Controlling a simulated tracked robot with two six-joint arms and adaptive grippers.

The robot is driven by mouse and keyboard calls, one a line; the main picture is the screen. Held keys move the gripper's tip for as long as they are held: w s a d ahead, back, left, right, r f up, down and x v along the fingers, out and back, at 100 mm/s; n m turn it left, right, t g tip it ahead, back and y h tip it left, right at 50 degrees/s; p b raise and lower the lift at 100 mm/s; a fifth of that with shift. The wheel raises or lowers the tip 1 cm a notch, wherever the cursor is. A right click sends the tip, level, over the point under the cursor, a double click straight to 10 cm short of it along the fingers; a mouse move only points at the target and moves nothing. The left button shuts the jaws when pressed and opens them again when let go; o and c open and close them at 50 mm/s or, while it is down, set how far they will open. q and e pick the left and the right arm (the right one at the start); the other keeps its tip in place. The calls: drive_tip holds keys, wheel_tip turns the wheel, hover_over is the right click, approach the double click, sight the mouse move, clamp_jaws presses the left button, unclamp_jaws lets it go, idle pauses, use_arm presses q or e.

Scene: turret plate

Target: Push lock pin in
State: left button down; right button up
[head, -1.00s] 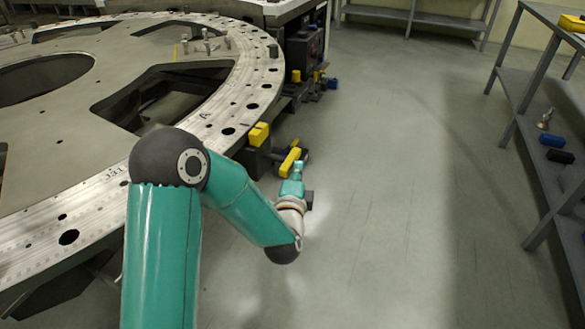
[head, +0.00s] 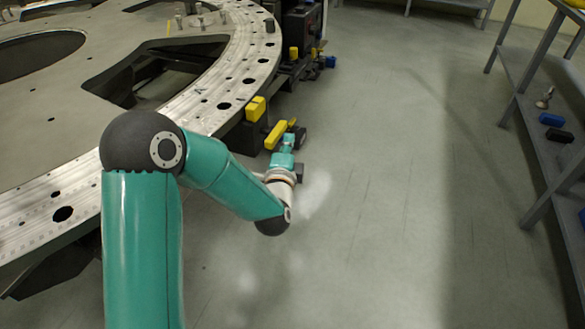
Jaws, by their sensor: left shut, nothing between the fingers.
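The turret plate (head: 60,130) is a large grey metal ring with holes and cut-outs, filling the left of the head view. At its outer rim, a dark block carries a yellow block (head: 256,109). Just below and right of it is a slanted yellow bar (head: 276,135). My left gripper (head: 289,141) is small and far off, right beside the yellow bar at the rim. It is shut and empty. I cannot tell whether it touches the bar or the dark part beyond it. I cannot make out the lock pin for certain. My right gripper is not in view.
Dark machinery with small yellow and blue parts (head: 330,62) lines the far rim of the plate. A grey shelf rack (head: 530,100) stands at the right, holding blue and black items. The floor (head: 390,200) between them is clear.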

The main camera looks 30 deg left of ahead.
use_arm(q)
drive_tip(key=w+d+b+v, duration=0.1)
drive_tip(key=d+b+v, duration=0.1)
drive_tip(key=b+v, duration=0.8)
drive_tip(key=shift+s+d+b, duration=0.25)
drive_tip(key=shift+s+b, duration=0.1)
drive_tip(key=shift+b, duration=0.5)
drive_tip(key=shift+f, duration=0.1)
